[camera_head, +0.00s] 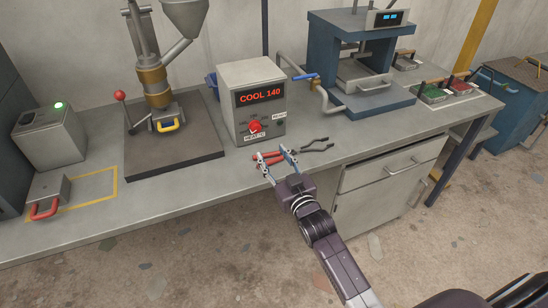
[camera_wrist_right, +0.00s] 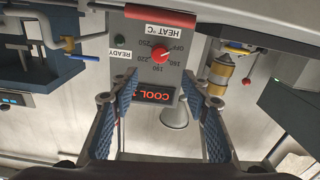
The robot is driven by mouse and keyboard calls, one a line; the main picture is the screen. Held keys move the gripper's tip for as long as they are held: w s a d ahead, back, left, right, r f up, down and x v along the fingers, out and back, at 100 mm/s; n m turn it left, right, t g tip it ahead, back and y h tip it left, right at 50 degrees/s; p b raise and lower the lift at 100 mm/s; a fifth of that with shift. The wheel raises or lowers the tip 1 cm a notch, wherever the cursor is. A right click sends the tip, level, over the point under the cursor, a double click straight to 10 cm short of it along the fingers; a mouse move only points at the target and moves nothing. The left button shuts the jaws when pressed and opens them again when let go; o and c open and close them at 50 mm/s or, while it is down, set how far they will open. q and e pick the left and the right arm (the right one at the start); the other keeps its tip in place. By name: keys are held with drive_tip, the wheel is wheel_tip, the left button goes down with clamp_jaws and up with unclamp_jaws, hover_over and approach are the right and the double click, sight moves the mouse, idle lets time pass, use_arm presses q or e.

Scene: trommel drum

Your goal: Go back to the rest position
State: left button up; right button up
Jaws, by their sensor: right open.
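My right gripper (camera_head: 276,156) is open and empty in the head view, at the bench's front edge before the grey control box (camera_head: 247,113). Its two fingers also frame the lower picture in the right wrist view (camera_wrist_right: 160,88), with the box beyond them. The box has a red display reading COOL 140 (camera_head: 258,94) and a red knob (camera_head: 255,126) above the HEAT °C label. The knob also shows in the right wrist view (camera_wrist_right: 163,53), upside down. Red-handled pliers (camera_head: 318,147) lie on the bench, partly behind the fingers. My left gripper is not in view.
On the bench (camera_head: 110,220) stand a press with a red-ball lever (camera_head: 152,75), a grey box with a green lamp (camera_head: 48,137) and a blue-framed press (camera_head: 350,60). Drawers (camera_head: 390,170) sit below. The floor in front is clear.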

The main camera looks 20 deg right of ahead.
drive_tip(key=shift+s, duration=0.15)
idle(0.3)
drive_tip(key=s+a+f+g, duration=0.1)
drive_tip(key=s+f+g, duration=0.5)
drive_tip(key=s, duration=0.7)
drive_tip(key=s+a+f+g, duration=0.1)
drive_tip(key=s+f+g, duration=0.5)
drive_tip(key=s, duration=0.6)
drive_tip(key=s+g, duration=0.2)
drive_tip(key=s, duration=1)
wheel_tip(320, 180, down, 28)
drive_tip(key=s+g, duration=0.2)
drive_tip(key=s+d+f+n+g, duration=0.1)
drive_tip(key=s+d+f, duration=0.1)
drive_tip(key=s+f, duration=1.3)
drive_tip(key=shift+s+d+f+h, duration=0.25)
drive_tip(key=shift+s+h, duration=0.05)
drive_tip(key=shift+s, duration=0.8)
